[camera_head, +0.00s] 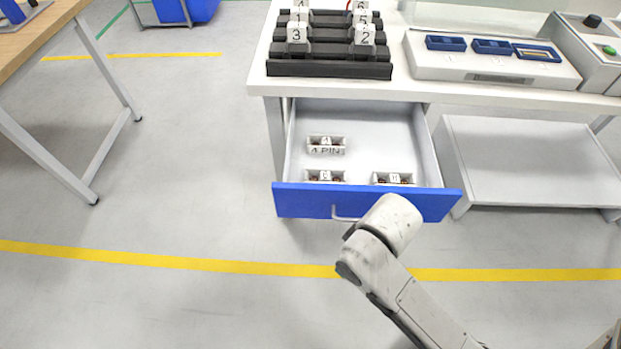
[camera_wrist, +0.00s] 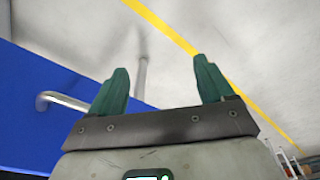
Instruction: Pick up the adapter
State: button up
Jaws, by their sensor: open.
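Three small white labelled blocks lie in the open drawer (camera_head: 362,114), and I cannot tell for sure which is the adapter. One, marked "4 PIN" (camera_head: 326,146), lies left of centre. Another (camera_head: 325,176) lies at the front left and a third (camera_head: 393,179) at the front right, both partly hidden by the drawer front. My gripper (camera_wrist: 158,77) shows in the wrist view with two green fingers apart and nothing between them. It is outside the drawer, near the blue front (camera_wrist: 40,112). In the head view my arm hides the fingers.
The drawer's blue front (camera_head: 300,201) has a silver handle (camera_head: 345,218), close to my arm. On the white tabletop (camera_head: 400,91) stand a black rack (camera_head: 330,69) with numbered white blocks and a panel (camera_head: 425,66) with blue sockets.

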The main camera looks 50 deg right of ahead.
jog(key=w+d+r+m+t+p, duration=0.1)
jog(key=w+r+m+p, duration=0.1)
jog(key=w+r+p, duration=0.45)
jog(key=w+r+m+t+p, duration=0.1)
jog(key=w+r+t+p, duration=0.15)
jog(key=r+p, duration=0.75)
jog(key=m+g+y+b, duration=0.2)
jog(key=m+y+b, duration=0.1)
jog(key=m, duration=2.2)
send_near(329, 175)
jog(key=x, duration=0.9)
jog(key=shift+a, duration=0.1)
jog(key=shift+c, duration=0.4)
jog(key=c, duration=1.2)
jog(key=shift+o, duration=0.2)
